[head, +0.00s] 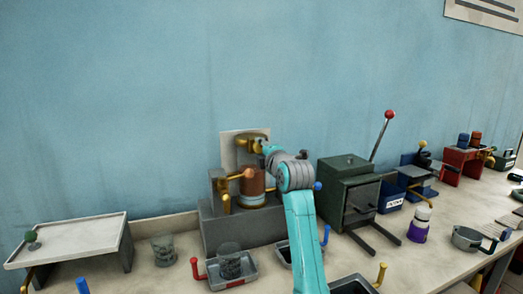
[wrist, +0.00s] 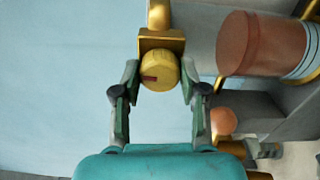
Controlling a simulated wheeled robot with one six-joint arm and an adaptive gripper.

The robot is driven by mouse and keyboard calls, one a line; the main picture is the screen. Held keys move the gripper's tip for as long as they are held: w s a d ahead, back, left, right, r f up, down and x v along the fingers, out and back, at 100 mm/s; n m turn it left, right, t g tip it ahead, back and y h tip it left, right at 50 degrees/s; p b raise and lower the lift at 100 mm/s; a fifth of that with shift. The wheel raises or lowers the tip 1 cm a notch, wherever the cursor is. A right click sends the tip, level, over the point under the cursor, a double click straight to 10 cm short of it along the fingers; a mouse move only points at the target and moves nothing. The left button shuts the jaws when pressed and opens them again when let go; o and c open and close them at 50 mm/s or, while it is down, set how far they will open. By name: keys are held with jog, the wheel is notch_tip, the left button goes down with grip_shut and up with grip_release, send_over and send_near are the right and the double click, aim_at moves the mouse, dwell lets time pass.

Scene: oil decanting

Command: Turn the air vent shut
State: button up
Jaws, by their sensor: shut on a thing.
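The air vent shows in the wrist view as a round yellow knob (wrist: 160,72) with a dark red mark on its left side, under a brass fitting (wrist: 162,42). My gripper (wrist: 159,80) has one finger on each side of the knob and is shut on it. In the head view my gripper (head: 266,150) reaches the brass top of the copper-coloured vessel (head: 249,185); my wrist hides most of the knob there. The vessel also shows at the right of the wrist view (wrist: 265,45).
The vessel stands on a grey block (head: 238,231) against the blue wall. A green box with a red-knobbed lever (head: 347,190) stands close to the right of my arm. Small trays (head: 232,273) and a glass jar (head: 163,251) are in front and to the left.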

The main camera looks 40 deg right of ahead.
jog(key=shift+n, duration=0.6)
jog(key=shift+f, duration=0.1)
jog(key=o, duration=1.1)
jog(key=shift+o, duration=0.2)
jog(key=shift+s, duration=0.1)
jog(key=v, duration=1.2)
